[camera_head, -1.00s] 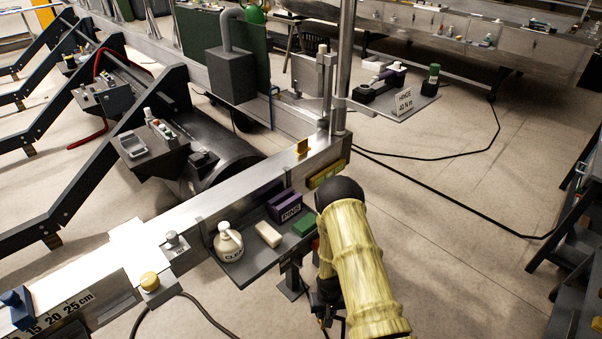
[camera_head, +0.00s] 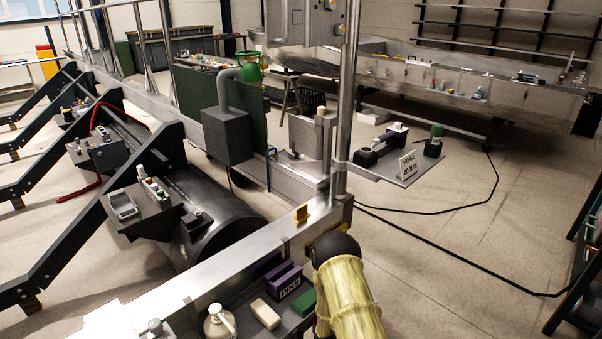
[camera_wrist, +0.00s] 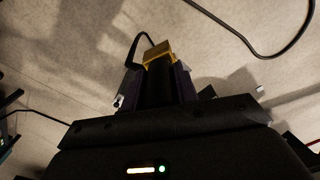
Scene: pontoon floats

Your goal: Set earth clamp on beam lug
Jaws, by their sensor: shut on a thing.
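My gripper (camera_wrist: 158,72) is shut on a brass-coloured block with a black cable, which looks like the earth clamp (camera_wrist: 158,50), in the wrist view. Its lower part is hidden between the dark fingers. It is held over pale floor, apart from any beam in that view. In the head view my gripper and the clamp are hidden behind or below my yellow-sleeved arm. The long metal beam (camera_head: 215,272) runs diagonally there.
A side shelf on the beam carries a purple PINS box (camera_head: 284,280), a cream block (camera_head: 265,313), a green block (camera_head: 303,300) and a white-topped bottle (camera_head: 220,322). A metal post (camera_head: 345,120) rises beyond the tab. Open floor (camera_head: 450,250) lies right, crossed by black cables.

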